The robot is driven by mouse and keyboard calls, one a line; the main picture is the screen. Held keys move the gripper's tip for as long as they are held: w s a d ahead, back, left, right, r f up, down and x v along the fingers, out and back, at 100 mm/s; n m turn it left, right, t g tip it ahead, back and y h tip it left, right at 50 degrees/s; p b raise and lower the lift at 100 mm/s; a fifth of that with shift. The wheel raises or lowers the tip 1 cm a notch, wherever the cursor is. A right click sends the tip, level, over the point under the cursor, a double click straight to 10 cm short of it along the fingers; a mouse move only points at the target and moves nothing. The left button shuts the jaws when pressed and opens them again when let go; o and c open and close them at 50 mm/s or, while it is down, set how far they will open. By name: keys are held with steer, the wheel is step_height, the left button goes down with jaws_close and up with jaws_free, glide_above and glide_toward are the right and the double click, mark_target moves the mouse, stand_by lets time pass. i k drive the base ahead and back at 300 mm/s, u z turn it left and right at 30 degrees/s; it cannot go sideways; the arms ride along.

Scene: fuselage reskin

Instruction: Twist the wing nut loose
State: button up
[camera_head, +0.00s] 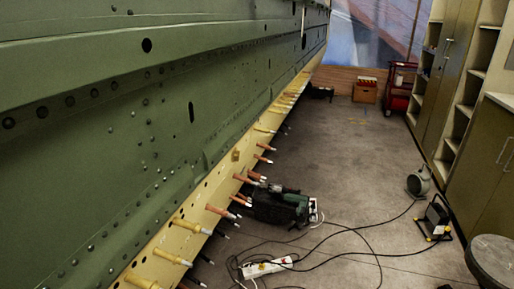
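No wing nut can be made out for certain in the head view. The green riveted fuselage skin (110,140) fills the left side. Along its lower edge runs a pale yellow strip (155,245) with several pin-like fasteners sticking out to the right. The near ones are yellow, such as the near fastener (190,226); others farther along are copper-coloured, such as a copper fastener (220,211). A small ochre piece (236,155) sits on the strip farther back; its exact shape is too small to tell. My gripper is not in view.
A dark green machine (280,207) stands on the floor beside the strip. A white power strip (267,267) and loose black cables lie on the floor, with a work lamp (436,220) to the right. Cabinets (480,130) line the right wall. The middle floor is clear toward a red cart (400,85).

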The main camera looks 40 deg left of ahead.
mark_target(236, 155)
steer(key=z, duration=0.05)
steer(key=i, duration=0.5)
steer(key=u, duration=2.4)
